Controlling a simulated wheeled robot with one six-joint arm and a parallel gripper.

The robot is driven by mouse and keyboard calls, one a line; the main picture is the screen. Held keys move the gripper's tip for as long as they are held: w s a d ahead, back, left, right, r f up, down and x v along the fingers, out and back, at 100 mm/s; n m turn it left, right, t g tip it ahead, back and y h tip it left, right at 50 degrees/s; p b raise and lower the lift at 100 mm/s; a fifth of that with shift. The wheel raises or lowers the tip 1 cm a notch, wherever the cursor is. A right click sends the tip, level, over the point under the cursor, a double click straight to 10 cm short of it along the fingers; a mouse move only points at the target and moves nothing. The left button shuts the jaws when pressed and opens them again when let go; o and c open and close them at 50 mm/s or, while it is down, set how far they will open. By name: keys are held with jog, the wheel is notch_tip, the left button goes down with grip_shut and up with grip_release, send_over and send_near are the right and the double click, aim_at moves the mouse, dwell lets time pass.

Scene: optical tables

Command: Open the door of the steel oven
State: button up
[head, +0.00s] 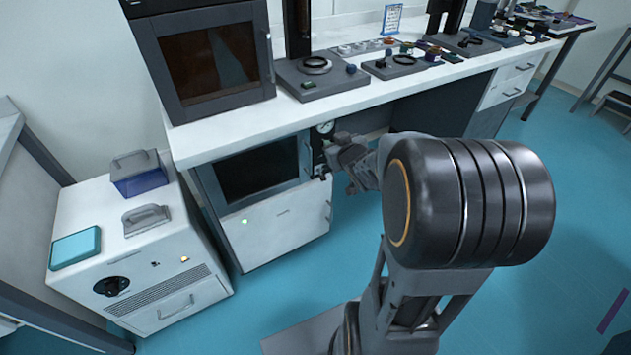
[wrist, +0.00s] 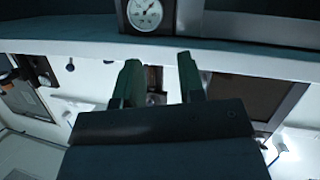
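Two ovens with dark windows show in the head view, and I cannot tell for sure which is the steel one.
A round gauge (head: 325,127) on a dark panel is beside the lower oven, close to my gripper; it also shows in the wrist view (wrist: 145,13). The white bench top (head: 380,88) overhangs there. A white cabinet (head: 150,235) stands at left.

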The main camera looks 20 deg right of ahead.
notch_tip(320, 180, down, 13)
jog(key=s+d+n+t+y+b, duration=0.1)
jog(key=n+t+y+b, duration=0.15)
jog(key=y+b, duration=0.45)
jog(key=b, duration=0.6)
send_over(310, 172)
jog(key=shift+w+d+f+t, duration=0.15)
jog(key=shift+w+f+t, duration=0.1)
jog(key=shift+w, duration=0.15)
jog(key=shift+c, duration=0.4)
grip_shut()
